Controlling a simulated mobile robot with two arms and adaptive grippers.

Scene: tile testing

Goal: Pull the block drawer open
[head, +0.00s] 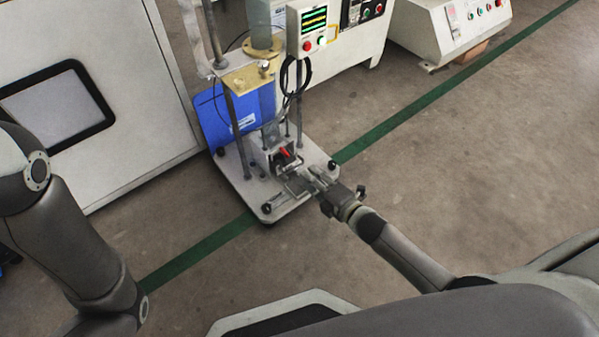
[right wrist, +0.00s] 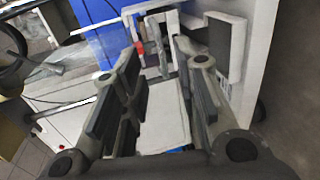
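The block drawer appears to be part of the small grey metal housing (head: 268,154) low on the testing machine, with a red piece (head: 284,153) at its front. The housing (right wrist: 160,22) and the red piece (right wrist: 140,48) also show at the top of the right wrist view. My right gripper (head: 309,180) is just in front of the housing. In the right wrist view its fingers (right wrist: 160,75) are apart, with a thin grey metal part (right wrist: 183,68) near the tips. I cannot tell whether they touch it. My left arm shows, but its gripper is outside the view.
The machine stands on a pale base plate (head: 243,178) with black knobs at its corners. A white cabinet (head: 150,150) stands at left. The floor (head: 480,160) to the right is clear.

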